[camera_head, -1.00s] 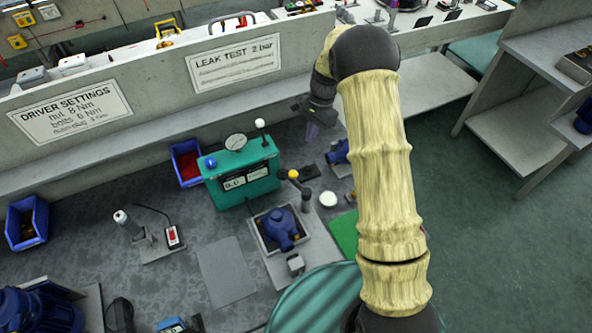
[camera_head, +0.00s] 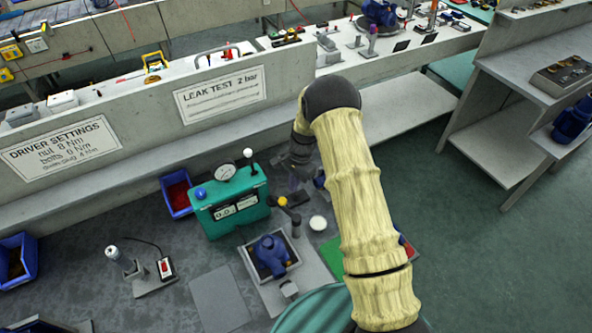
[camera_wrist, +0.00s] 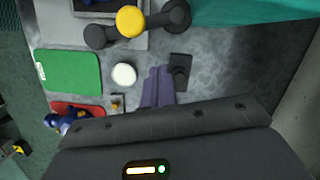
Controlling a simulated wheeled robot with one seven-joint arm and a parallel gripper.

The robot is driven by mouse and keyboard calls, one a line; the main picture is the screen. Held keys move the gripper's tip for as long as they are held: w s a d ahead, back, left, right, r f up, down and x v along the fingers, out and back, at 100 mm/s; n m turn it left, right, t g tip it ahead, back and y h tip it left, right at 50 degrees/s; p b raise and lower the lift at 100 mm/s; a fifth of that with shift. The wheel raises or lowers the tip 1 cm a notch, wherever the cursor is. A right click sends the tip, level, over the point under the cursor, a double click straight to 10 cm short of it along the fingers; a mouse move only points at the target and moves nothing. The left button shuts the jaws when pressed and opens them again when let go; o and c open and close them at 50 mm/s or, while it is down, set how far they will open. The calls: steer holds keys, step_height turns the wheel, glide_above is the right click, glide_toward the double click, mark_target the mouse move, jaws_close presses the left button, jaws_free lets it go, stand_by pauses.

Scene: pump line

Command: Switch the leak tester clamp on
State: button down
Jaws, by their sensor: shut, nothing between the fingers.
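In the wrist view the yellow knob (camera_wrist: 130,20) shows at the top, left of the teal tester (camera_wrist: 250,12). My gripper (camera_head: 296,182) is shut and empty, behind and slightly right of the yellow knob; its purple-grey fingers (camera_wrist: 158,86) are apart from the knob.
A white disc (camera_head: 318,223) and a green mat (camera_head: 332,256) lie right of the fixture. A blue bin (camera_head: 178,196) stands left of the tester. A low wall with a leak test sign (camera_head: 220,96) runs behind. A grey plate (camera_head: 220,298) lies in front.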

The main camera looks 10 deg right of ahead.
steer(key=s+a+f, duration=0.1)
steer(key=s+a+p, duration=0.1)
steer(key=a, duration=0.1)
steer(key=shift+s+f+p, duration=0.25)
steer(key=shift+f+p, duration=0.05)
steer(key=shift+f, duration=0.1)
steer(key=shift+s+a+n+b, duration=0.25)
steer(key=shift+a+n+b, duration=0.2)
steer(key=shift+n, duration=0.35)
steer(key=w+d+r+b, duration=0.2)
steer(key=w+d+r, duration=0.2)
steer(key=r, duration=0.7)
steer(key=shift+w+d, duration=0.2)
